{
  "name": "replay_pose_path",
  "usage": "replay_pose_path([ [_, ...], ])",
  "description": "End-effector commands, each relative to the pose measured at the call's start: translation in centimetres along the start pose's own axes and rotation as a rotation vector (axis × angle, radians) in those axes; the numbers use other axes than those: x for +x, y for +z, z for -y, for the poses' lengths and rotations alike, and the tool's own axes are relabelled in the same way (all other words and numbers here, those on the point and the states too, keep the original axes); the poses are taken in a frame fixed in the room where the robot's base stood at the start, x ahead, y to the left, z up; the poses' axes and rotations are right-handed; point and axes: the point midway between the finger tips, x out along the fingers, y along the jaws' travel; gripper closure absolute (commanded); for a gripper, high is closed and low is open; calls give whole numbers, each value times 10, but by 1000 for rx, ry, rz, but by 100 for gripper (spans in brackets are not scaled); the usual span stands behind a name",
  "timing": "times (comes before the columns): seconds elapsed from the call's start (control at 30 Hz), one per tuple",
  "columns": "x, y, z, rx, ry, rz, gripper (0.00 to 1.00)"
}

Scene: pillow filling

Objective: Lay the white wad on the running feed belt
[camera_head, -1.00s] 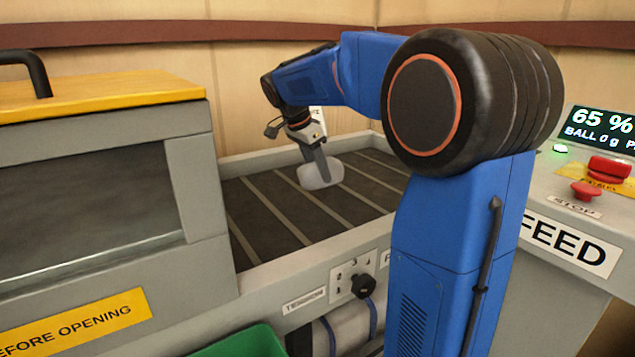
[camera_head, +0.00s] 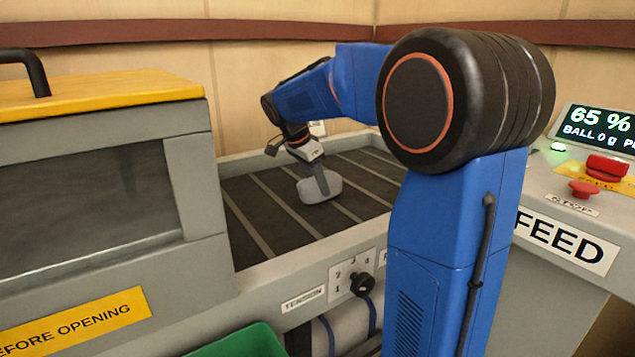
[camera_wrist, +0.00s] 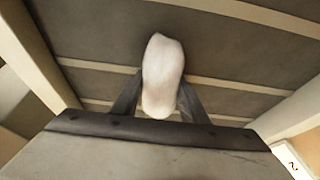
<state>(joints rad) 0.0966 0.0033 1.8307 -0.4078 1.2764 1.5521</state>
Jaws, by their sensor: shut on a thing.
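The white wad (camera_head: 330,190) is a pale, rounded lump held between the fingers of my gripper (camera_head: 318,186). In the wrist view the wad (camera_wrist: 163,75) sits between the two dark fingers (camera_wrist: 160,98), which are shut on it. The wad is over the middle of the dark feed belt (camera_head: 265,205) with its light cross slats. The belt also shows in the wrist view (camera_wrist: 225,62). Whether the wad touches the belt or hangs just above it, I cannot tell.
A grey machine housing with a yellow lid (camera_head: 100,97) stands left of the belt. At right is a FEED panel (camera_head: 565,240) with a red stop button (camera_head: 584,189) and a display (camera_head: 600,130). A TENSION knob (camera_head: 362,284) is on the belt's front. A green bin (camera_head: 240,340) is below.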

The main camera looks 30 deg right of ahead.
Motion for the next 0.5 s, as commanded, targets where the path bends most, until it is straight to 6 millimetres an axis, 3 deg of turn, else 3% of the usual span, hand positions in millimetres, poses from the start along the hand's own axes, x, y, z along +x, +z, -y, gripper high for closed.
replay_pose_path([
  [0.23,3,1,0,0,0,0,86],
  [0.27,4,1,0,0,1,0,53],
  [0.3,4,1,0,0,1,0,44],
  [0.5,3,1,0,0,0,0,42],
])
